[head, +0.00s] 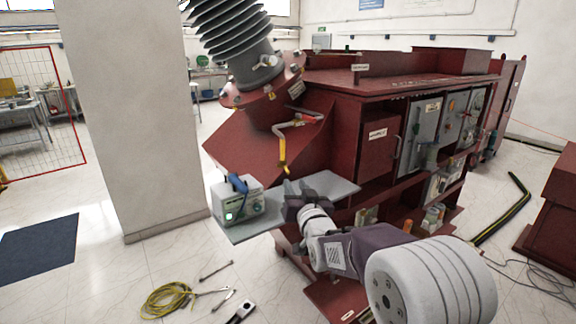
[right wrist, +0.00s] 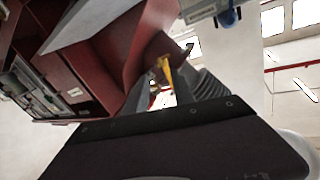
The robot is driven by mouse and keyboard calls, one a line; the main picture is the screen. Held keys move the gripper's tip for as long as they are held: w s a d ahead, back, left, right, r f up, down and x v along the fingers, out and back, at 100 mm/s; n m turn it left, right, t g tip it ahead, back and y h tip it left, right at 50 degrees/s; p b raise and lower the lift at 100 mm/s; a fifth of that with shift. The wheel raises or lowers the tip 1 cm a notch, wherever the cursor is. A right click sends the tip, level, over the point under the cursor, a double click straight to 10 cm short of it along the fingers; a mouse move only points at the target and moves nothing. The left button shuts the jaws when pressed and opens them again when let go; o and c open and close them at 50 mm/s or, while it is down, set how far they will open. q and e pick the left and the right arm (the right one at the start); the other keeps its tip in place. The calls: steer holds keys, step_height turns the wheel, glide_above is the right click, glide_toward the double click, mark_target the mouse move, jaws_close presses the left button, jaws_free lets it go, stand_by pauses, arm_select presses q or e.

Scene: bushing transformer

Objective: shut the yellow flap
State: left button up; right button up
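The only yellow part I make out on the dark red transformer (head: 345,130) is a narrow bent piece (head: 282,148), hanging below the ribbed bushing on its sloped front. I cannot tell for sure that it is the flap or how far it stands open. It also shows in the right wrist view (right wrist: 166,70), beyond the gap between my fingers. My right gripper (head: 299,193) is in front of and below it, over the grey shelf, apart from the yellow piece. Its fingers (right wrist: 168,92) look spread with nothing between them. My left gripper is not in view.
A grey shelf (head: 338,187) juts from the transformer, with a green-grey meter box (head: 237,205) on its left end. A white pillar (head: 140,110) stands at left. A yellow cable coil (head: 165,300) and several tools lie on the floor. Open floor lies at left.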

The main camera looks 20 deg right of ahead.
mark_target(288, 173)
steer(key=w+p, duration=0.3)
steer(key=w, duration=0.5)
steer(key=shift+d, duration=0.1)
steer(key=shift+w+f+p, duration=0.1)
steer(key=shift+w+p, duration=0.2)
steer(key=shift+w, duration=0.05)
steer(key=shift+s, duration=0.1)
jaws_close()
